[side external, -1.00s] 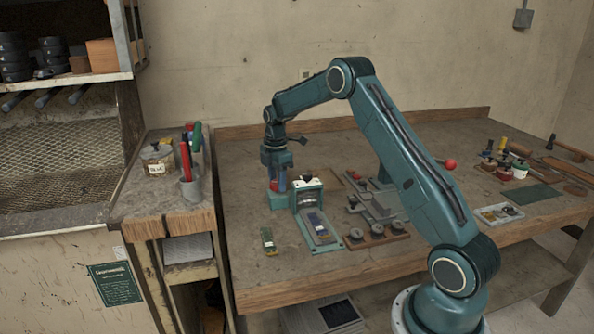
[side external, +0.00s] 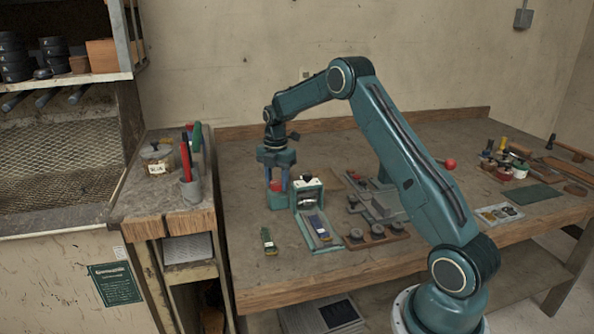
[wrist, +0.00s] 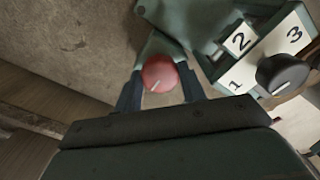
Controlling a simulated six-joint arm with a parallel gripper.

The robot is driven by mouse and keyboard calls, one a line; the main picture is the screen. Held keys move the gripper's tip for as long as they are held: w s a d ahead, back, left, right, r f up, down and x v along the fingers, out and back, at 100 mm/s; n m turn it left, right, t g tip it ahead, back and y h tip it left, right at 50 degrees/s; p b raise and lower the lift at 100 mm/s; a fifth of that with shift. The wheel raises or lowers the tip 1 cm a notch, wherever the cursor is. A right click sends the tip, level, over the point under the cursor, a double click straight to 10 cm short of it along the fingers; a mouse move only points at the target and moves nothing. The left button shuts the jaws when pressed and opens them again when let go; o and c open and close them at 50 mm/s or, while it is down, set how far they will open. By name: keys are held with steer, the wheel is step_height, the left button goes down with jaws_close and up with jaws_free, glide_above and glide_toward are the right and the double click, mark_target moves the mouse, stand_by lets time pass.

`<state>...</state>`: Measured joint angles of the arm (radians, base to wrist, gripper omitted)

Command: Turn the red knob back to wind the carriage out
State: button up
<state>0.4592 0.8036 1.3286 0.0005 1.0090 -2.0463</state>
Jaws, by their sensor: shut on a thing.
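The red knob (side external: 276,187) sits on a green block at the left side of the green stitcher (side external: 305,186). In the wrist view the round red knob (wrist: 159,74) shows a pale pointer line. My gripper (side external: 276,183) points down over the knob. In the wrist view its two fingers (wrist: 160,92) are shut on the knob from both sides. The carriage (side external: 319,226), with a dark blue and yellow piece on it, lies on the track in front of the stitcher.
A black selector knob (wrist: 283,73) with plates marked 1, 2 and 3 is right of the red knob. A small green and yellow piece (side external: 268,241) lies left of the track. A wooden holder with grey discs (side external: 377,237) stands right of it.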

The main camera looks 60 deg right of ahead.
mark_target(277, 182)
steer(key=shift+w, duration=0.1)
steer(key=o, duration=1)
steer(key=shift+c, duration=0.2)
steer(key=shift+r, duration=0.1)
step_height(277, 182, up, 14)
steer(key=shift+a, duration=0.1)
